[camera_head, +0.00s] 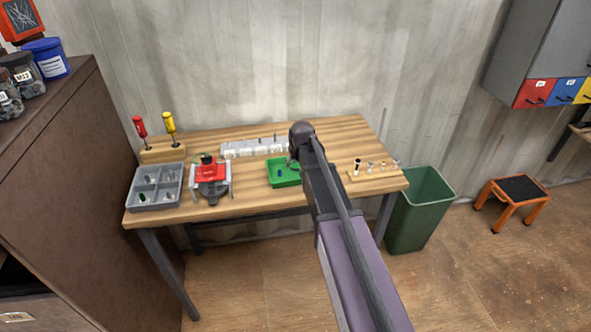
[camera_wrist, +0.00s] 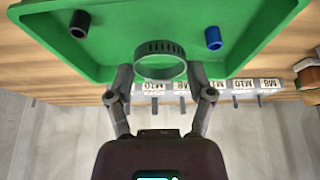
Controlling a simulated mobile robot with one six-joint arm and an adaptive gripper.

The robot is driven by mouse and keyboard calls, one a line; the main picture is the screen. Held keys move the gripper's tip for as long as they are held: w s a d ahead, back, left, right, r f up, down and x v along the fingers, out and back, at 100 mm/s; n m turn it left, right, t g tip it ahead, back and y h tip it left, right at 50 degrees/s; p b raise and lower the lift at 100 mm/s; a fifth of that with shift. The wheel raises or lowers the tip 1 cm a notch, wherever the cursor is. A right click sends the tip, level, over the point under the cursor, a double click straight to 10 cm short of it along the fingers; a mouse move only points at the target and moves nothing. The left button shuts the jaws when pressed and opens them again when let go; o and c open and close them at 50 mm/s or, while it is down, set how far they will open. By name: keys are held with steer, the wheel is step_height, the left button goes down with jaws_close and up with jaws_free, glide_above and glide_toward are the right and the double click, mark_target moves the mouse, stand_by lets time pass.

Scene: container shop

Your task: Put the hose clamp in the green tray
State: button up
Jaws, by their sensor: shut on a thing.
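My gripper (camera_wrist: 160,88) is shut on the hose clamp (camera_wrist: 160,66), a silver slotted band ring between the two fingertips in the wrist view. The clamp shows in front of the green tray (camera_wrist: 120,68), near one wall of it. I cannot tell whether the clamp touches the tray. A black cylinder (camera_wrist: 79,23) and a blue cylinder (camera_wrist: 213,38) lie inside the tray. In the head view the green tray (camera_head: 285,183) is on the wooden bench, with my gripper (camera_head: 292,163) at its back right edge. The clamp cannot be made out there.
A red vise (camera_head: 210,175) and a grey divided tray (camera_head: 157,187) are to the left. A wooden rack with small parts (camera_head: 374,173) is to the right. Bare bench lies in front of the tray.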

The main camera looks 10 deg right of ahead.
mark_target(296, 173)
steer(key=shift+w+d+f, duration=0.1)
steer(key=shift+w+f, duration=0.2)
steer(key=shift+w, duration=0.1)
steer(key=shift+s+f+b, duration=0.1)
steer(key=shift+f+b, duration=1.45)
steer(key=shift+b, duration=0.25)
steer(key=shift+f, duration=0.1)
steer(key=o, duration=0.8)
steer(key=shift+o, duration=0.2)
steer(key=p+v, duration=1.1)
steer(key=v, duration=0.1)
